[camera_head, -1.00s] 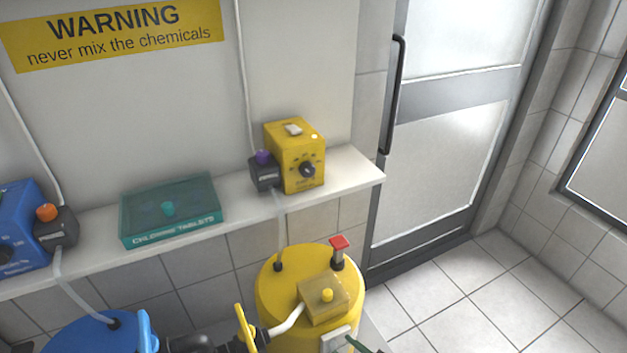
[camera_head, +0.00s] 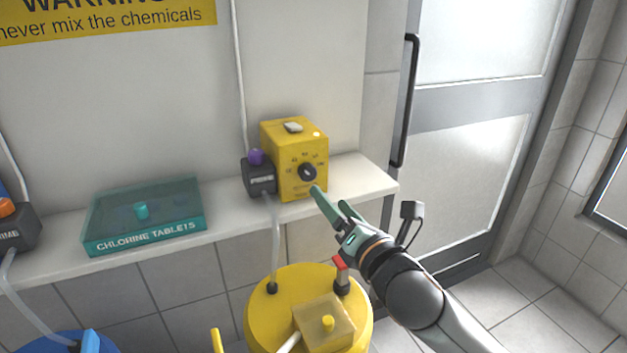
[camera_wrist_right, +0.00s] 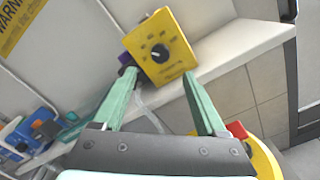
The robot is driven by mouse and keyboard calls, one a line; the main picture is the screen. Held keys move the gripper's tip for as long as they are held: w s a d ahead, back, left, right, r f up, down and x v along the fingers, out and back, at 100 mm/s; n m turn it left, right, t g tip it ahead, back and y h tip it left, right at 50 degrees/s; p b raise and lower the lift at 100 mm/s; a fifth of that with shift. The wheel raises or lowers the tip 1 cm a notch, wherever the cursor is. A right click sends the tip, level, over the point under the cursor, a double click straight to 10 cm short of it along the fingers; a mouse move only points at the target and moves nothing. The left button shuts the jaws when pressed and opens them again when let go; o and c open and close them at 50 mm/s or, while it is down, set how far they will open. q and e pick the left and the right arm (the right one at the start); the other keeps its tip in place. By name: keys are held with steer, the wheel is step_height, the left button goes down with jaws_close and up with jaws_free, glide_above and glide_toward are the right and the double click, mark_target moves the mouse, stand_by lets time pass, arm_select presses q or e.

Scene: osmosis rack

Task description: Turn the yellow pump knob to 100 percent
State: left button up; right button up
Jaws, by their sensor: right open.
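The yellow pump (camera_head: 296,160) stands on the white shelf, with a dark round knob (camera_head: 307,172) on its front face among printed scale marks. The pump also shows in the right wrist view (camera_wrist_right: 172,40), with the knob (camera_wrist_right: 159,53) between the two fingers in the picture. My right gripper (camera_head: 331,197) is open, just below and to the right of the knob, its green fingers pointing at the pump. In the right wrist view my right gripper (camera_wrist_right: 160,85) is empty and apart from the knob. The exact knob setting is too small to read. My left gripper is not in view.
A black block with a purple button (camera_head: 255,157) sits at the pump's left. A teal chlorine tablets box (camera_head: 180,232) is further left on the shelf (camera_head: 362,178). A yellow tank (camera_head: 262,312) with a red-topped fitting (camera_head: 340,263) stands below.

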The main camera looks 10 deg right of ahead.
mark_target(310, 175)
steer(key=w, duration=0.3)
steer(key=w+a, duration=0.1)
steer(key=w, duration=0.5)
steer(key=shift+w+a, duration=0.1)
steer(key=shift+a, duration=0.3)
steer(key=shift+c, duration=0.3)
steer(key=shift+f, duration=0.1)
jaws_close()
